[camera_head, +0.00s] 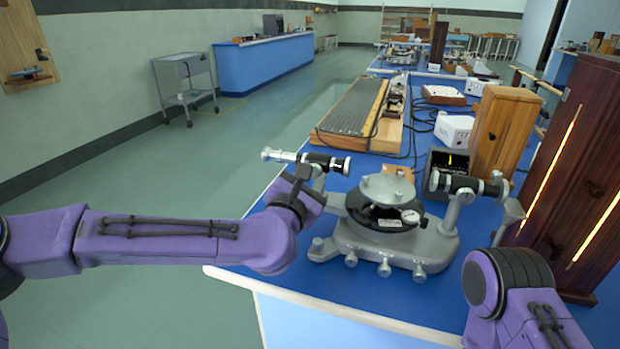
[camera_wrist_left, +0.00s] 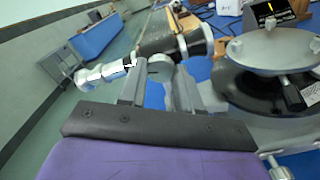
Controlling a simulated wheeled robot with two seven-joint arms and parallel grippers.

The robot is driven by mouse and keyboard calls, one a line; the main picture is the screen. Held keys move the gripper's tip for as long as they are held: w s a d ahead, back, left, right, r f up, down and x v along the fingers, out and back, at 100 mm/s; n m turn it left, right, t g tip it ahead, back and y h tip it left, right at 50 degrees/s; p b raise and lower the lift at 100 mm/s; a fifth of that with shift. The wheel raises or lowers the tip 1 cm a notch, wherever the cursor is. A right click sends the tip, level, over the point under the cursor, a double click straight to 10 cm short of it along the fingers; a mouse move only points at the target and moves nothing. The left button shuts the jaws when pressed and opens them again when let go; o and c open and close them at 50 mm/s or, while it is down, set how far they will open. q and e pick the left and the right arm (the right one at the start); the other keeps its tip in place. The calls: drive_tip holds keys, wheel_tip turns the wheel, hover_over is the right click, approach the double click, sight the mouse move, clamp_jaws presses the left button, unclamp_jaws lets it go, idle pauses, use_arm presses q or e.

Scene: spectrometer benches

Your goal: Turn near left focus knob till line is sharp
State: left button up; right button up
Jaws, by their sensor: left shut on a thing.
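The grey spectrometer (camera_head: 395,240) stands on the blue bench, with a round table on top. Its left telescope tube (camera_head: 325,162), silver and black, points outward to the left. It also shows in the wrist view (camera_wrist_left: 172,44). My left gripper (camera_head: 304,180) is at the underside of this tube. In the wrist view its two fingers (camera_wrist_left: 160,80) are closed around a small grey knob (camera_wrist_left: 160,66) below the tube, mostly hidden between them. A small dark screen (camera_head: 449,163) behind the spectrometer shows a short yellow line, too small to judge its sharpness. My right gripper is out of view.
The right tube (camera_head: 466,184) of the spectrometer stands close to a tall dark wooden cabinet (camera_head: 575,170) with glowing slits. A long ribbed grating box (camera_head: 350,115) and a wooden box (camera_head: 503,128) stand behind.

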use_arm(q)
drive_tip(key=shift+f, duration=0.1)
drive_tip(key=o, duration=1.1)
drive_tip(key=shift+a, duration=0.1)
drive_tip(key=shift+c, duration=0.2)
drive_tip(key=b+v, duration=0.1)
drive_tip(key=v, duration=0.9)
drive_tip(key=shift+s, duration=0.25)
drive_tip(key=shift+a, duration=0.1)
